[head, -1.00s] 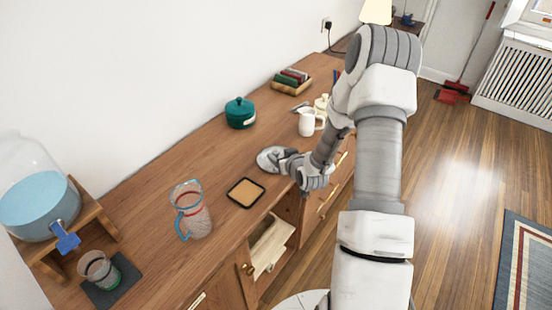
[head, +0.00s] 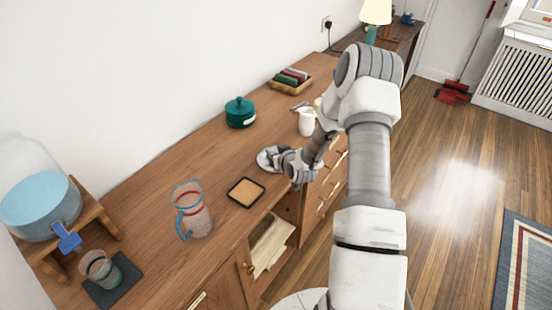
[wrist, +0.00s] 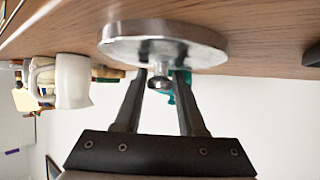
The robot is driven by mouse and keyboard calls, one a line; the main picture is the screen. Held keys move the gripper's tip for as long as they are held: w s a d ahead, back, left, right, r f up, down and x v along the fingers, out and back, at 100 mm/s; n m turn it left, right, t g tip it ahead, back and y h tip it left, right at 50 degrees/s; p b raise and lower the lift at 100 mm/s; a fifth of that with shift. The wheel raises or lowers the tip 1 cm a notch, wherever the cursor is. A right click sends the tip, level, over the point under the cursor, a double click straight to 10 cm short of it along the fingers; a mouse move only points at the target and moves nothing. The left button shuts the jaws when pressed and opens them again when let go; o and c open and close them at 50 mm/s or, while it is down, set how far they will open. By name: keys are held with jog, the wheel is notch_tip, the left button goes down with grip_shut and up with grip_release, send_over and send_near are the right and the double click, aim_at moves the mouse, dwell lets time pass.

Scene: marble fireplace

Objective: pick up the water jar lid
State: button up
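The water jar lid is a round silver metal disc (wrist: 130,33) with a small ball knob (wrist: 160,82). In the head view the lid (head: 266,157) lies on the wooden cabinet top, partly hidden by my gripper (head: 281,160). In the wrist view my gripper (wrist: 163,76) has its two dark fingers on either side of the knob, with small gaps appearing between fingers and knob. The fingertips are close to the disc; whether they touch it I cannot tell. The water jar (head: 40,206), clear with blue water and a blue tap, stands on a wooden stand at left.
A black-edged square coaster (head: 246,193) and a glass pitcher (head: 193,215) stand left of the lid. A teal pot (head: 240,113), a white mug (head: 306,122) and a wooden tray (head: 290,80) are farther back. A tumbler (head: 101,269) stands by the jar.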

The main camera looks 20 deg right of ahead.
grip_shut()
jog(key=shift+r, duration=0.15)
